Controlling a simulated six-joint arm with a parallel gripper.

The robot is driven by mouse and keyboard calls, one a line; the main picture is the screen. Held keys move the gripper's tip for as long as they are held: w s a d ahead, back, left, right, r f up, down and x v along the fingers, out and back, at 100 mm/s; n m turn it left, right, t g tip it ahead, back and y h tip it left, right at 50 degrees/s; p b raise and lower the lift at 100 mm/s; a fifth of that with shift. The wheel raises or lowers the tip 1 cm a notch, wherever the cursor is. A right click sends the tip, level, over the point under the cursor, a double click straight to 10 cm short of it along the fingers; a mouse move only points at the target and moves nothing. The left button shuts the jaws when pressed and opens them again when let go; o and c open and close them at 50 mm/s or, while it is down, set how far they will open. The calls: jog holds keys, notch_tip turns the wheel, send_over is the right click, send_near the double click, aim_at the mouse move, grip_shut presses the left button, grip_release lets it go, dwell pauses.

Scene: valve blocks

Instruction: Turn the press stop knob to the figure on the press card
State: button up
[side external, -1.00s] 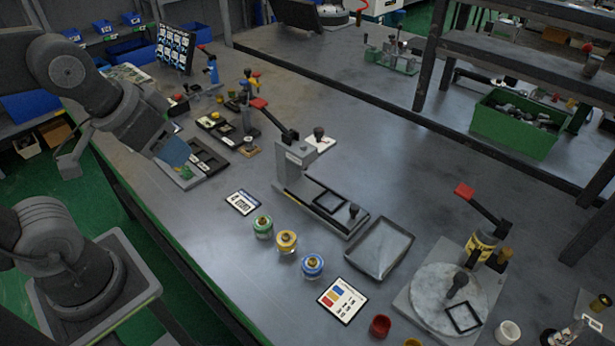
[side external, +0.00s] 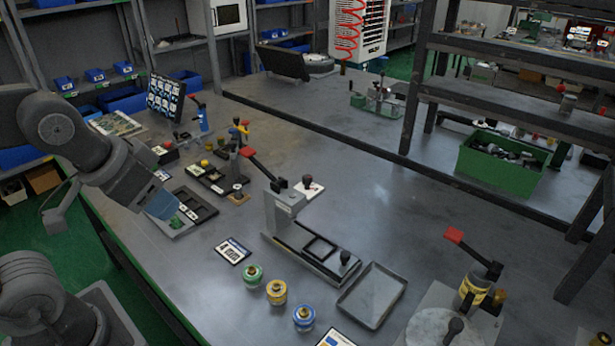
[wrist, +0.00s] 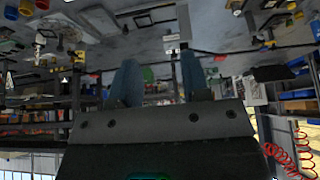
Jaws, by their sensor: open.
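The press (side external: 290,212), grey with a red-tipped lever, stands mid-bench in the side view. A black knob (side external: 311,184) on a white plate is just behind it, probably the stop knob. Another black knob (side external: 344,258) is at the near end of the press base. A small white card (side external: 233,250) with a dark header lies in front of the press, probably the press card; its figure is too small to read surely. My gripper (side external: 163,204) is left of the press, apart from it. In the wrist view my gripper (wrist: 160,80) has two blue fingers spread with nothing between.
Green, yellow (side external: 277,291) and blue jars stand in front of the press. A grey tray (side external: 371,295) lies to its right. Black fixtures (side external: 190,207) lie near my gripper. A second lever device (side external: 478,285) is at right.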

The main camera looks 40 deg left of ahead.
jog(key=shift+o, duration=0.7)
jog(key=w+r+m+g, duration=0.1)
jog(key=w+r+m, duration=0.35)
jog(key=w, duration=0.35)
jog(key=m+g, duration=0.5)
jog(key=m, duration=0.7)
send_over(307, 177)
notch_tip(307, 177, down, 6)
notch_tip(307, 177, down, 13)
jog(key=shift+f, duration=0.1)
jog(key=shift+c, duration=0.2)
jog(key=c, duration=0.9)
